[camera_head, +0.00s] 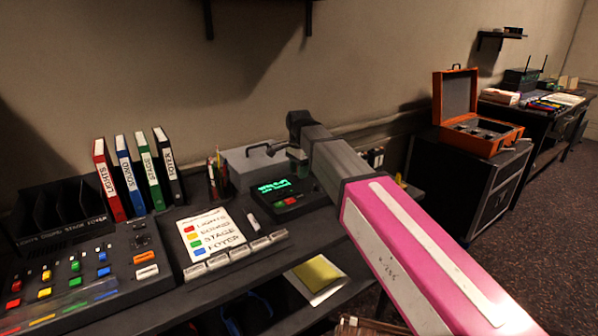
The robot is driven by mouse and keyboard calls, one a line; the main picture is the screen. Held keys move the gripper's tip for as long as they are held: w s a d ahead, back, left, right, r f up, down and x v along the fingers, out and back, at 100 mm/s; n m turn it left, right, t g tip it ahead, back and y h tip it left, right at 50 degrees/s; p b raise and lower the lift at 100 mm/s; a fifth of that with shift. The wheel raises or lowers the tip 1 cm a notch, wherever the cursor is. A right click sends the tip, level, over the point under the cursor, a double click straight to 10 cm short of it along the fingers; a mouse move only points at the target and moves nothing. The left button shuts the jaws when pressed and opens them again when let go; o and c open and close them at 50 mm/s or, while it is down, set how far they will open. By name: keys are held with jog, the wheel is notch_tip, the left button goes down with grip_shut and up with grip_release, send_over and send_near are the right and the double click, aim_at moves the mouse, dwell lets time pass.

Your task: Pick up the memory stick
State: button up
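A small pale stick-like object (252,221) lies on the desk between the label card and the dark box with the green display. It may be the memory stick, but it is too small to be sure. My arm, pink and grey, reaches in from the lower right. My gripper (285,151) is at its far end, above and behind the display box and in front of the grey case. It is apart from the pale object. Its fingers are too small and dark to show whether they are open or shut.
The display box (285,198), grey case (253,163) and pen holder (217,178) stand close together. The label card (211,233) is in front, left of the pale object. Upright binders (108,182) and a button console (75,280) are at left. An orange case (456,100) stands open at right.

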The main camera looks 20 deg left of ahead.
jog(key=shift+c, duration=0.3)
grip_shut()
jog(key=shift+r, duration=0.1)
